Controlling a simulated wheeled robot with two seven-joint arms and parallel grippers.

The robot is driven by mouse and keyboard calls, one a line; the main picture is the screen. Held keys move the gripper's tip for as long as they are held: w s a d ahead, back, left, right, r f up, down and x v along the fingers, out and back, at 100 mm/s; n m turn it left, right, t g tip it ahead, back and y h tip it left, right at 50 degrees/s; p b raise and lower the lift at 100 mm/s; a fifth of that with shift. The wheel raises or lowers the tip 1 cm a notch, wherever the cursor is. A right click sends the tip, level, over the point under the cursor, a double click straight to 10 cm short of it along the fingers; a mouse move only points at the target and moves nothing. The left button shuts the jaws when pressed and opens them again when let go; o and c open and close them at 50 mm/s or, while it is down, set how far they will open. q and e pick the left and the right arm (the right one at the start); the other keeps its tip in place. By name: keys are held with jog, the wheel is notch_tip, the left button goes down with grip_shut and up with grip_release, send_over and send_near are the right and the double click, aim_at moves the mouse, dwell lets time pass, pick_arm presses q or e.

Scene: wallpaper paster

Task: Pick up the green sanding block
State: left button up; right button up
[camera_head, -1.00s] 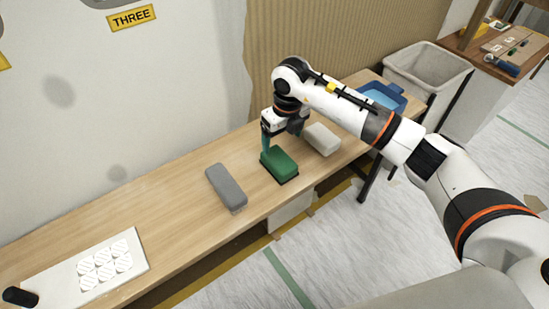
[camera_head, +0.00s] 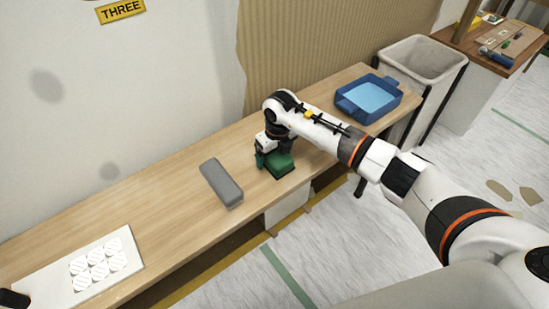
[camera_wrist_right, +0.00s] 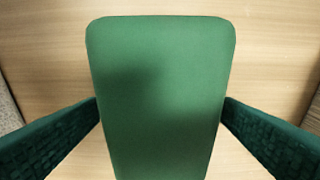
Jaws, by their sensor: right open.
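The green sanding block (camera_head: 281,168) lies on the wooden bench, partly hidden by my right gripper (camera_head: 270,160), which is right over it. In the right wrist view the green block (camera_wrist_right: 160,95) fills the middle of the picture. The two dark green fingers of my right gripper (camera_wrist_right: 160,120) stand open, one on each side of the block. Their near parts show close to its sides, but I cannot tell whether they touch it. My left gripper is not clearly in view.
A grey block (camera_head: 221,184) lies on the bench (camera_head: 165,195) to the left of the green one. A white board with striped pads (camera_head: 95,263) is at the near left. A blue tray (camera_head: 370,98) is at the far right end, before a grey bin (camera_head: 425,60).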

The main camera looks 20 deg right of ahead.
jog(key=shift+c, duration=0.5)
